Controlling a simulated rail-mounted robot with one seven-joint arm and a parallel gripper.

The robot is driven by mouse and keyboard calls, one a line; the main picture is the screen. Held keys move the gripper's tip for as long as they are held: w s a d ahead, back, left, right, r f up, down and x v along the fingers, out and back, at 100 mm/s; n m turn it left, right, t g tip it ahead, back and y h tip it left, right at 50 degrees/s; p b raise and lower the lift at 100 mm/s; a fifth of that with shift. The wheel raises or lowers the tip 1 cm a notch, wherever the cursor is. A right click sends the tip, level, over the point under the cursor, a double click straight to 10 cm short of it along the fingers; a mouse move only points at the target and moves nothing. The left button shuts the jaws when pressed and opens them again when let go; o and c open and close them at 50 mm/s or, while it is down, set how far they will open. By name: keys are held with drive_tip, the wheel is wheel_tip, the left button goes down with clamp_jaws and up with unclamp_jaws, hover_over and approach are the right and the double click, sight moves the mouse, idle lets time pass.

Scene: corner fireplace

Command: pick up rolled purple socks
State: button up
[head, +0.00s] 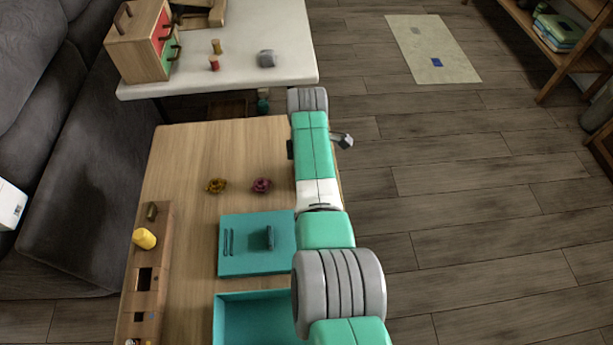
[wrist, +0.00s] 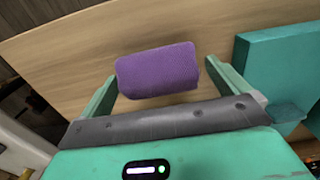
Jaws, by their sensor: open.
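The rolled purple socks (wrist: 158,70) show in the wrist view as a short purple roll in front of the wooden table top (wrist: 60,55). My gripper (wrist: 160,72) is open, with one green finger on the left of the roll and one on the right. The roll appears between the fingertips, with a narrow gap at its right end; I cannot tell whether the left end touches or how far the fingers reach down beside it. In the head view my arm hides the socks and most of the gripper.
A teal lid (head: 245,262) with a handle and a teal box (head: 255,315) lie on the wooden table. Yellow (head: 216,186) and dark pink (head: 261,185) small items lie left of my arm. A wooden holder (head: 152,275) lines the left edge. A white table (head: 280,30) stands behind.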

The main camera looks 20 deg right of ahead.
drive_tip(key=shift+w+r, duration=0.1)
drive_tip(key=shift+r, duration=0.05)
drive_tip(key=shift+c, duration=0.2)
drive_tip(key=c, duration=1)
drive_tip(key=shift+o, duration=0.2)
